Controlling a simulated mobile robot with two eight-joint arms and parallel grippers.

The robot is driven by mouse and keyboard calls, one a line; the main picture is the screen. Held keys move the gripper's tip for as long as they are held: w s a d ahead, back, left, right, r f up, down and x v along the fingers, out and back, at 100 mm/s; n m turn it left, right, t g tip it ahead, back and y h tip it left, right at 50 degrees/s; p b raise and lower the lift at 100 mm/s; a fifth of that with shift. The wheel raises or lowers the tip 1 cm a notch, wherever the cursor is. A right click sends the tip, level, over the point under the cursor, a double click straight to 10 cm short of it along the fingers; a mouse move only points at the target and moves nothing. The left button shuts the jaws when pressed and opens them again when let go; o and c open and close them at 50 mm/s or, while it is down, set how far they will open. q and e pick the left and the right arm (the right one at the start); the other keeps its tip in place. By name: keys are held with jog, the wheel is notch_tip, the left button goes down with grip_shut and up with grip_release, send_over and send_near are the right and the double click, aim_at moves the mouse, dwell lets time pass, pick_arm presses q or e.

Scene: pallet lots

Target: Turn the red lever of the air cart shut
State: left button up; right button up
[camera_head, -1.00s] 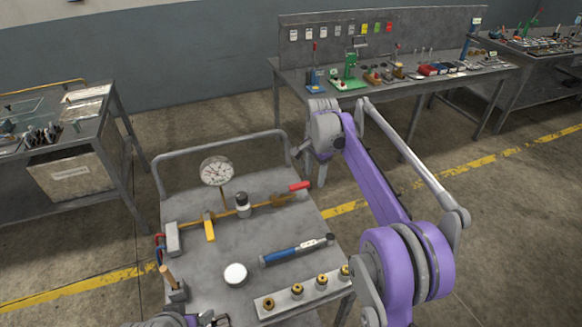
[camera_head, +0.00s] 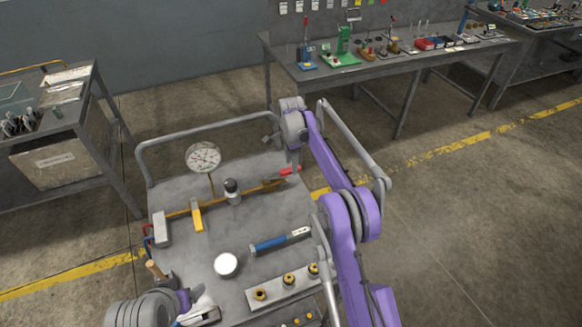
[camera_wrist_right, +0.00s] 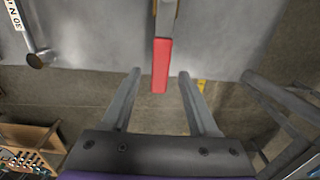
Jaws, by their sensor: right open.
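The air cart (camera_head: 225,265) carries a brass pipe with a round gauge (camera_head: 203,157). The red lever (camera_head: 290,171) is at the pipe's right end, near the cart's far right corner. My right gripper (camera_head: 271,140) is open and empty by the cart's far rail, close to the lever. In the right wrist view the lever (camera_wrist_right: 161,65) points toward the gripper, its end appearing between the two fingertips (camera_wrist_right: 160,75). I cannot tell whether they touch. My left gripper (camera_head: 200,311) is at the bottom edge, partly cut off; its jaws are unclear.
A yellow handle (camera_head: 197,216) sits on the pipe. A blue tool (camera_head: 280,241), a white round lid (camera_head: 226,264) and a block with brass fittings (camera_head: 285,284) lie on the cart. A workbench (camera_head: 390,60) stands behind; floor to the right is clear.

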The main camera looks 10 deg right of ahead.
jog(key=shift+f, duration=1.05)
grip_shut()
dwell(0.7)
